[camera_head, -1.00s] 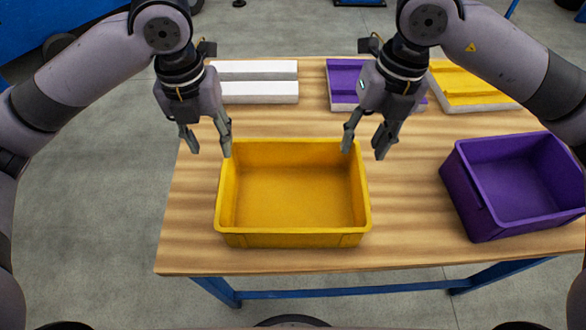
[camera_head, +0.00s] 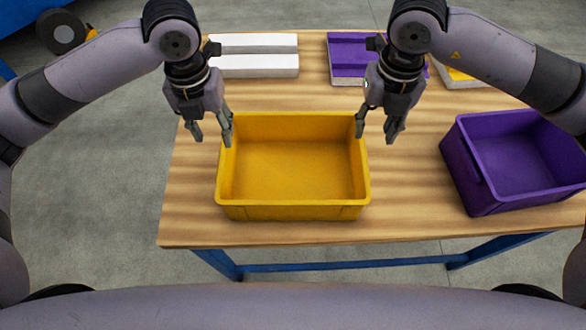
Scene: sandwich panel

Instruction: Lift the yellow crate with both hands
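The yellow crate (camera_head: 293,212) stands upright and empty on the wooden table, near its front edge. My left gripper (camera_head: 213,138) is open and points down at the far part of the crate's left wall. One finger is over or just inside the rim, the other is outside. My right gripper (camera_head: 376,137) is open at the far part of the right wall, with its inner finger at the rim and its outer finger outside. I cannot tell whether any finger touches the crate.
A purple crate (camera_head: 478,192) stands on the table (camera_head: 405,205) to the right. White panels (camera_head: 255,66), a purple panel (camera_head: 347,62) and a yellow panel (camera_head: 455,77) lie along the back. Bare table separates the two crates.

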